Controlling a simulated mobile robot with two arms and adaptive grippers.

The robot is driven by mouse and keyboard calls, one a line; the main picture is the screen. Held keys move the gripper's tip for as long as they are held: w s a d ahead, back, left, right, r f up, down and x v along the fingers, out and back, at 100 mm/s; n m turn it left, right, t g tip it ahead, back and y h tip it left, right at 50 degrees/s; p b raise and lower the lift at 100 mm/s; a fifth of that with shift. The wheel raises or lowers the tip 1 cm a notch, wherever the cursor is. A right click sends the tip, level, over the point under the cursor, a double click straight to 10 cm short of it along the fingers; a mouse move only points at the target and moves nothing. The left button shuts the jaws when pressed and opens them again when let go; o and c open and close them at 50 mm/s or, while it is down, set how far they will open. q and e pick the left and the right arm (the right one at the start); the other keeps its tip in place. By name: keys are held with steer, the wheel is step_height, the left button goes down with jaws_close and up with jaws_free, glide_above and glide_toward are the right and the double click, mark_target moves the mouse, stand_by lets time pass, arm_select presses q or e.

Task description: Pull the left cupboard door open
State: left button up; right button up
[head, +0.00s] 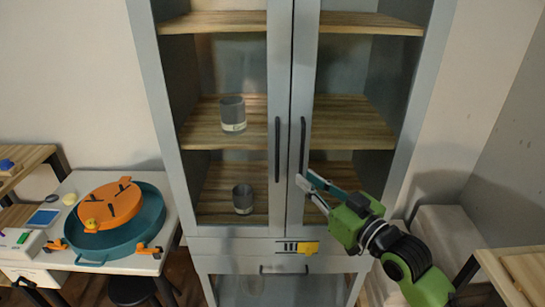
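The grey cupboard has two tall glass-fronted doors, which both look closed. The left door (279,80) has a dark vertical bar handle (277,150) near its inner edge. The right door (304,80) has a matching handle (302,145) close beside it. My green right gripper (303,178) reaches in from the lower right. Its fingers look parted, and the tips are by the lower end of the right door's handle, right of the left door's handle. I see nothing held between them; whether they touch the door is unclear. My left gripper is out of view.
Grey cups stand on the middle shelf (233,115) and lower shelf (243,199). A white table with a teal tub (140,232) stands left. A wooden-topped table (510,272) stands lower right.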

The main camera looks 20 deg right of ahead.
mark_target(278, 157)
steer(key=p+x, duration=0.3)
steer(key=x, duration=1)
steer(key=shift+w+f, duration=0.15)
steer(key=shift+w, duration=0.05)
jaws_close()
